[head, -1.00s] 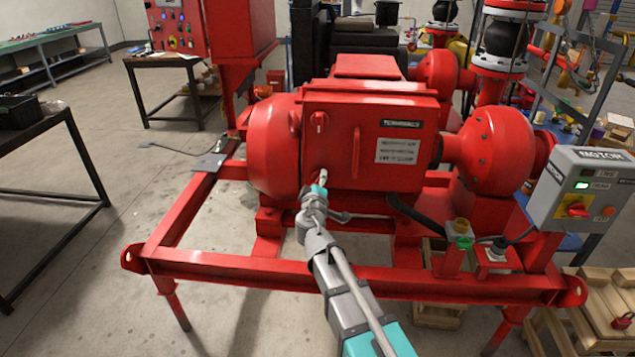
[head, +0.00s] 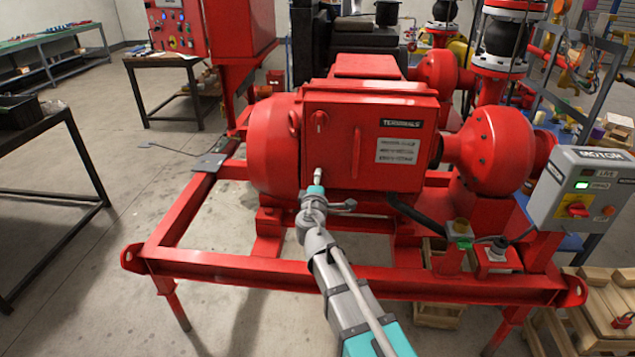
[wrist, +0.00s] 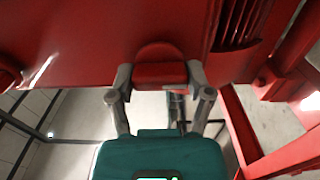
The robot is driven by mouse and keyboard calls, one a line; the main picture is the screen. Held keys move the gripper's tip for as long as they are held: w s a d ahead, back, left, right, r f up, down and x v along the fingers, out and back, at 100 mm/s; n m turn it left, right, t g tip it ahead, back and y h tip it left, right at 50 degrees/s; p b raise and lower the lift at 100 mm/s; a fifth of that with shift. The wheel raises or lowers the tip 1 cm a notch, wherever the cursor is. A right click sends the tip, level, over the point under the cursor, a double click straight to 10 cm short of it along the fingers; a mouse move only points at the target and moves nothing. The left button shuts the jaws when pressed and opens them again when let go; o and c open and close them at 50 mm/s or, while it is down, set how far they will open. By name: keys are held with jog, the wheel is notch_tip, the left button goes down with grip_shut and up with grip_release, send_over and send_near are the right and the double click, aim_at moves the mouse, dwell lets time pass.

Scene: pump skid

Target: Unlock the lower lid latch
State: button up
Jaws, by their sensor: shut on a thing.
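The red terminal box (head: 345,110) has a lid labelled TERMINALS, with an upper latch (head: 319,122) near its left edge. My gripper (head: 318,178) is at the lower left of this lid, where it hides the lower latch in the head view. In the wrist view, my gripper (wrist: 160,78) has one finger on each side of the red lower lid latch (wrist: 160,72), shut on it. The latch's rounded base shows just above its grip. How far the latch is turned is hard to tell.
A vertical red handle (head: 355,153) stands on the lid to the right of my gripper. The red skid frame (head: 240,268) runs below my arm. A grey motor control box (head: 580,190) stands at the right.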

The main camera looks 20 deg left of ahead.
jog(key=o, duration=1.1)
jog(key=shift+o, duration=0.2)
jog(key=shift+s, duration=0.1)
jog(key=v, duration=1.1)
jog(key=shift+s, duration=0.4)
